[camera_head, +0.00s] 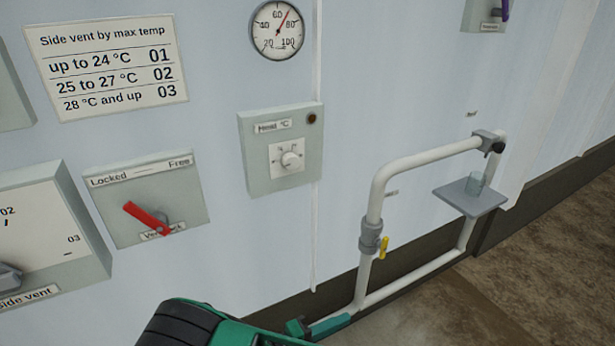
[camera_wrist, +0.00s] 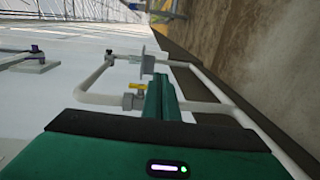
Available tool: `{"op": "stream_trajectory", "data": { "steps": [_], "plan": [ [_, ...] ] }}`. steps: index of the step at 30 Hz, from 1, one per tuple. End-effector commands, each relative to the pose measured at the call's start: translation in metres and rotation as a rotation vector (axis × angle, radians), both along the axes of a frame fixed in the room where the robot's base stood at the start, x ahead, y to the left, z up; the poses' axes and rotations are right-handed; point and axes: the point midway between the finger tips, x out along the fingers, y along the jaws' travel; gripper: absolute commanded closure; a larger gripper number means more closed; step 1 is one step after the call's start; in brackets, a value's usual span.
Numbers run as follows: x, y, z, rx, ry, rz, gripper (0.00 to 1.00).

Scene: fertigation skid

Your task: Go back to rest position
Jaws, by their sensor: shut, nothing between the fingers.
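My gripper (camera_head: 318,326) is at the bottom of the head view, green, low in front of the wall and left of the pipe's lower run. Its fingers (camera_wrist: 160,98) also show in the wrist view, closed together with nothing between them. The white pipe loop (camera_head: 372,210) with a yellow-handled valve (camera_head: 383,247) stands to the right of it. In the wrist view the yellow valve handle (camera_wrist: 137,87) shows just left of the fingers. I see no contact between the gripper and the pipe.
The wall carries a red-handled lock panel (camera_head: 150,219), a heat dial box (camera_head: 285,150), a side vent dial (camera_head: 50,230), a gauge (camera_head: 277,29) and a sign (camera_head: 107,65). Brown floor (camera_head: 560,250) lies open at right.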

Motion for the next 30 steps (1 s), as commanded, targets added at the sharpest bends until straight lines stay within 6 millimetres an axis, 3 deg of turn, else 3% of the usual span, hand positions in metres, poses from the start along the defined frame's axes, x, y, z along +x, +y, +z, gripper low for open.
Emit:
{"op": "stream_trajectory", "data": {
  "steps": [17, 30],
  "plan": [
    [0.031, -0.057, 0.05, 0.164, 0.094, -0.241, 1.0],
    [0.043, -0.153, 0.131, 0.476, 0.202, -0.556, 1.0]
  ]
}}
